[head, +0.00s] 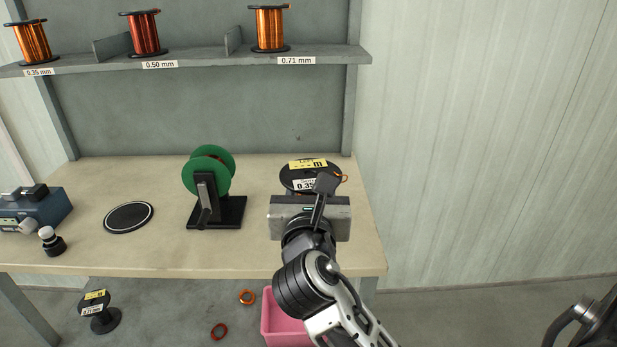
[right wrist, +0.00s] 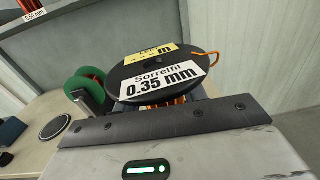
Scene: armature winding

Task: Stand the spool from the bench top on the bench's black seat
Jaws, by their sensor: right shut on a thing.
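The spool (head: 310,176) has a black top flange with a yellow label and a white label reading 0.35 mm. It is at the right part of the bench top, upright or nearly so. My right gripper (head: 318,190) is shut on it, and its body hides the spool's lower part. The right wrist view shows the flange (right wrist: 165,76) close up, with orange wire under it. I cannot tell whether the spool touches the bench. The black seat (head: 128,217), a flat disc with a pale ring, lies empty on the bench at left. My left gripper is not in view.
A green reel on a black stand (head: 215,205) stands between the seat and the spool. A blue device (head: 35,210) and a small black-and-white knob piece (head: 52,242) are at far left. The shelf (head: 200,60) above holds several spools. A pink bin (head: 285,322) is below.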

